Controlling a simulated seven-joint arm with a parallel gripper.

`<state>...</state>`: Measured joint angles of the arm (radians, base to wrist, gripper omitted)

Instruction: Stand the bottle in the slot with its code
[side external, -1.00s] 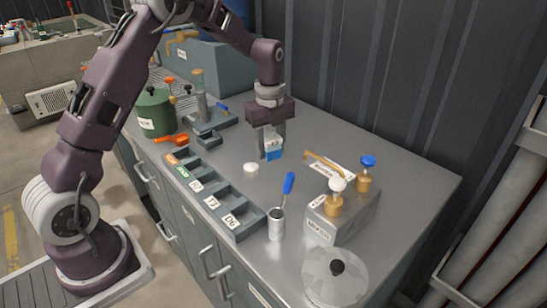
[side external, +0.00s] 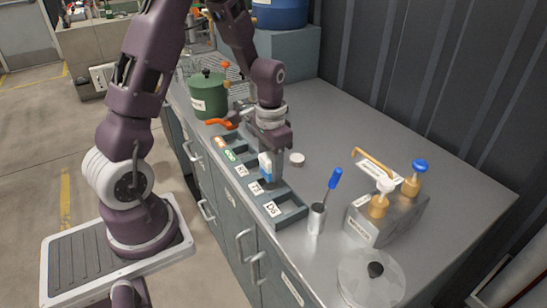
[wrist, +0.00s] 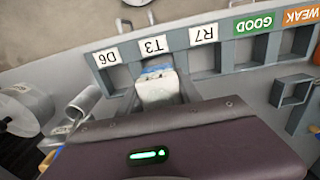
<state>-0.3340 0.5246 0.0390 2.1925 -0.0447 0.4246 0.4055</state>
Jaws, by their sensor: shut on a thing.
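A small bottle with white and blue parts (side external: 265,168) is held upright or nearly so in my gripper (side external: 270,155). In the wrist view the bottle (wrist: 158,90) shows in front of the dark gripper body, by the T3 slot. The grey slot rack (side external: 291,213) has orange and green labels at its far end, then R7, T3 and D6 towards the near end. The bottle is over or at the T3 slot; I cannot tell whether its base is inside. Its code is not readable. The D6 slot (wrist: 118,77) looks empty.
A round white lid (side external: 297,159) lies behind the rack. A metal cup (side external: 316,220) with a blue-handled tool stands near the D6 end. A grey block with pump bottles (side external: 385,215) stands right. A green pot (side external: 208,98) and orange scoop (side external: 222,122) are at the far end.

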